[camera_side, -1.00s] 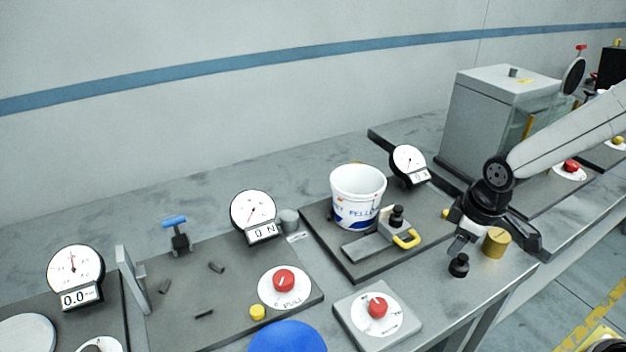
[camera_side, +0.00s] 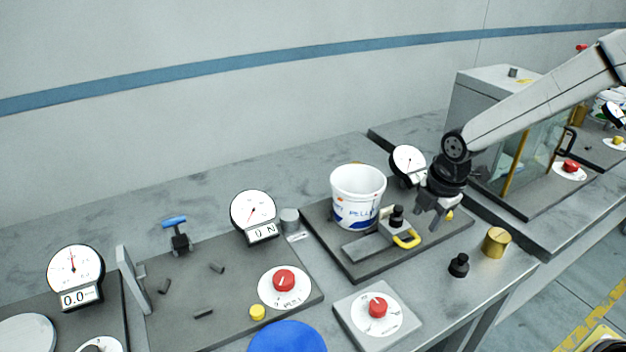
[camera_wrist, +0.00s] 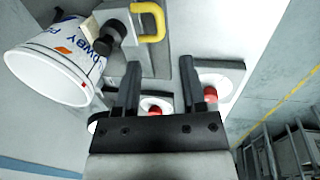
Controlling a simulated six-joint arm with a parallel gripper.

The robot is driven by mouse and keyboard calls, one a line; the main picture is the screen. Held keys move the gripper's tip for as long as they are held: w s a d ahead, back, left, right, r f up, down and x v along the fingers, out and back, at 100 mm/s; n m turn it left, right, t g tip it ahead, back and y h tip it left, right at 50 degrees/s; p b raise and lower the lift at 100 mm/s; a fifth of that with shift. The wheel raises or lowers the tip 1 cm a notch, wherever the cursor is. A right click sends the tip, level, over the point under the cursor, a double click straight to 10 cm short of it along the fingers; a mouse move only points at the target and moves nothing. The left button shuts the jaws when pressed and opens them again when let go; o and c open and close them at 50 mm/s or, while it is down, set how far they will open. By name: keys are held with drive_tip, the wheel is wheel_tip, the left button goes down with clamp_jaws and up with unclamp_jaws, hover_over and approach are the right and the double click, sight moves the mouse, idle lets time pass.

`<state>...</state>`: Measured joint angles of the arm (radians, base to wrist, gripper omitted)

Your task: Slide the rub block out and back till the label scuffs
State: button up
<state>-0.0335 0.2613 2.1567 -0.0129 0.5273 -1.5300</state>
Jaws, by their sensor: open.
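The white tub (camera_side: 357,190) stands on a dark plate, its printed blue and orange label (camera_side: 358,213) facing front. It also shows in the wrist view (camera_wrist: 50,68). The rub block (camera_side: 392,226), with a black knob on top and a yellow handle (camera_side: 407,241), sits on a grey slide against the tub's right front; whether it touches the label I cannot tell. The handle shows at the top of the wrist view (camera_wrist: 153,22). My gripper (camera_side: 430,224) is open and empty, right of the handle and apart from it. I see no clear scuff on the label.
A round gauge (camera_side: 408,163) stands behind my gripper. A black knobbed weight (camera_side: 459,266) and a brass cylinder (camera_side: 496,243) stand at the front right. A red dial on a grey box (camera_side: 378,307) is in front of the plate. A glass-sided cabinet (camera_side: 500,130) stands behind right.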

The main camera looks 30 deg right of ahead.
sight(413, 242)
drive_tip(key=shift+f, duration=0.1)
drive_tip(key=shift+w+f, duration=0.25)
drive_tip(key=shift+f, duration=1)
drive_tip(key=shift+w+f, duration=0.25)
drive_tip(key=shift+f, duration=0.95)
drive_tip(key=shift+w+f, duration=0.25)
drive_tip(key=shift+f, duration=1)
drive_tip(key=shift+c, duration=0.3)
clamp_jaws()
